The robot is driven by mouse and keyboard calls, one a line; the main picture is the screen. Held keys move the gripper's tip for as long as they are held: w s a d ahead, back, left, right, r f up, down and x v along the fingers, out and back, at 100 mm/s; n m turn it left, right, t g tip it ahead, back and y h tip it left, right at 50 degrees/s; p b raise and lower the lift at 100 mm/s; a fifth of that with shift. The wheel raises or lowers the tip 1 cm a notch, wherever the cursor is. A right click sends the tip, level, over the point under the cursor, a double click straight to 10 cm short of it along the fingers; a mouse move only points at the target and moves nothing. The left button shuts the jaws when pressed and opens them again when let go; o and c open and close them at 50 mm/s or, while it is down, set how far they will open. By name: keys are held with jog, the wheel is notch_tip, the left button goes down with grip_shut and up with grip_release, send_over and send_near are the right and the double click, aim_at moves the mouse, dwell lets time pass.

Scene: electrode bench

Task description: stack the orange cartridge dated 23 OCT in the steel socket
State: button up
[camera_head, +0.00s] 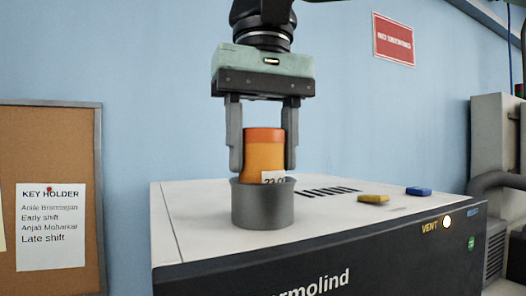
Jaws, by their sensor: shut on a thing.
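The orange cartridge (263,153) stands upright with its lower part inside the grey steel socket (262,208). The socket sits on the white top of the bench unit. My gripper (263,165) points straight down from above, with one finger on each side of the cartridge. It is shut on the cartridge. The fingertips are near the socket rim. The cartridge's bottom is hidden inside the socket, so I cannot tell whether it rests on the socket floor.
The white top of the unit (190,222) has vent slots behind the socket. A yellow block (373,198) and a blue block (418,191) lie to the right. A lit VENT lamp (447,223) is on the dark front. A cork board (103,190) hangs at left.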

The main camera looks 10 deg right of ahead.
jog(key=shift+f, duration=0.2)
jog(key=o, duration=1.2)
notch_tip(320, 180, up, 10)
jog(key=p, duration=0.5)
jog(key=shift+r, duration=0.15)
jog(key=shift+w+r+p, duration=0.1)
jog(key=shift+r+p, duration=0.75)
